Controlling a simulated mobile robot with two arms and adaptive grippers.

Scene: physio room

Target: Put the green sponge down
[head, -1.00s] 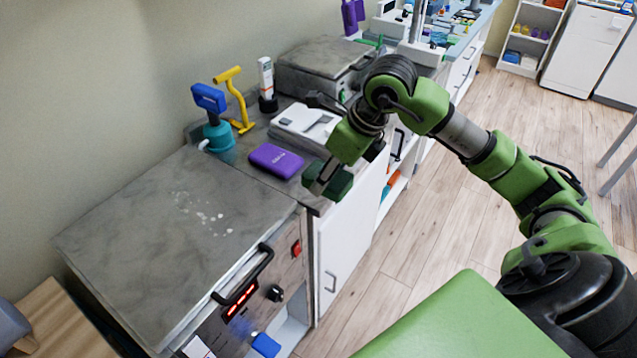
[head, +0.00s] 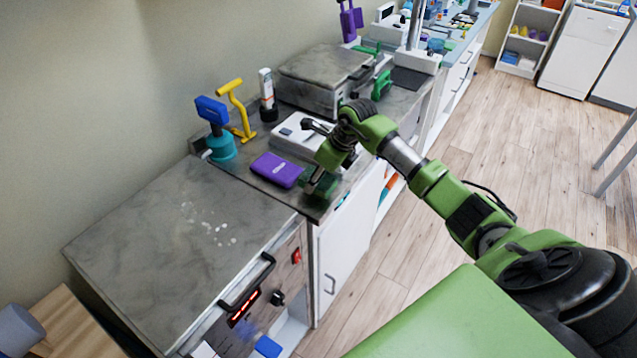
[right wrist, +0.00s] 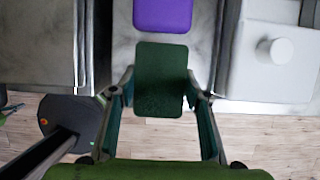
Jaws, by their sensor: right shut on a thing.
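The green sponge (right wrist: 162,78) is a dark green block between the fingers of my right gripper (right wrist: 161,100) in the right wrist view. The gripper is shut on it. In the head view the sponge (head: 322,183) is at the front edge of the grey counter (head: 305,205), just right of the purple box (head: 277,169). I cannot tell whether it touches the counter top. My right gripper (head: 314,184) partly covers it there. My left gripper is in neither view.
A white device (head: 296,134) stands behind the sponge. A blue-and-teal tool (head: 214,130) and a yellow handle (head: 238,110) stand near the wall. A steel-topped unit (head: 170,240) is at the left. A narrow bare counter strip lies around the purple box.

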